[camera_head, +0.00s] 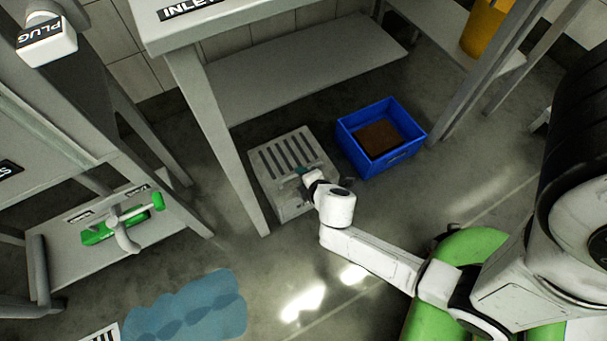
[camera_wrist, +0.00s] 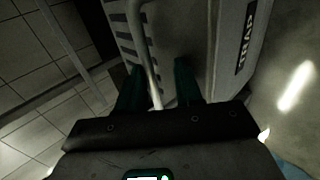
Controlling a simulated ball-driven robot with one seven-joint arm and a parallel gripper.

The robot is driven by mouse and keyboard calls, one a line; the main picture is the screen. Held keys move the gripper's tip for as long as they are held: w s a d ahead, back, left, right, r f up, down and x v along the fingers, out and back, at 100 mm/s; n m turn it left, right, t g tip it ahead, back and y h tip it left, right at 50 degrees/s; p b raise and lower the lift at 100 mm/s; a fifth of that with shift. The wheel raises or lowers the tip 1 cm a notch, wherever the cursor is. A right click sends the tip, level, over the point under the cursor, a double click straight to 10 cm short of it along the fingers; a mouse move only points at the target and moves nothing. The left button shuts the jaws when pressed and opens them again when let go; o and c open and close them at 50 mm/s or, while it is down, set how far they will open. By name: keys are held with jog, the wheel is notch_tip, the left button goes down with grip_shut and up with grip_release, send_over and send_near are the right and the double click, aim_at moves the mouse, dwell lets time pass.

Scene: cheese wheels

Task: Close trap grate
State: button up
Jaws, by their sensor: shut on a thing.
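The trap is a pale grey box on the floor, its slotted grate (camera_head: 283,152) facing up in the head view. I cannot tell whether the grate lies fully flat. In the wrist view the grate's dark slots (camera_wrist: 122,38) show at the upper left, and the side labelled TRAP (camera_wrist: 228,45) is at the right. My gripper (camera_head: 301,171) is at the grate's near right part. In the wrist view my gripper (camera_wrist: 158,82) is shut on a thin pale bar, the grate handle (camera_wrist: 146,50), which runs between its dark green fingers. My wrist hides part of the box's front in the head view.
A blue crate (camera_head: 403,121) with brown contents stands close to the right of the trap. A table (camera_head: 231,22) marked INLET stands over the trap, with a leg (camera_head: 236,165) just left of it.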

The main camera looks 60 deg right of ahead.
jog(key=p+v, duration=0.4)
jog(key=v, duration=0.6)
jog(key=shift+s+a+r, duration=0.2)
jog(key=shift+s+r, duration=0.05)
jog(key=shift+d+r, duration=0.1)
notch_tip(320, 180, up, 5)
jog(key=d+m+g, duration=0.3)
jog(key=m+g, duration=0.1)
jog(key=m, duration=0.4)
jog(key=s+a+r+m+g+y, duration=0.3)
jog(key=a+r+m+y, duration=0.15)
jog(key=a+r, duration=0.35)
notch_tip(320, 180, up, 33)
jog(key=p, duration=3.5)
jog(key=shift+a+f+n+y, duration=0.15)
jog(key=shift+n+y, duration=0.2)
jog(key=shift+n, duration=0.1)
jog(key=shift+s, duration=0.1)
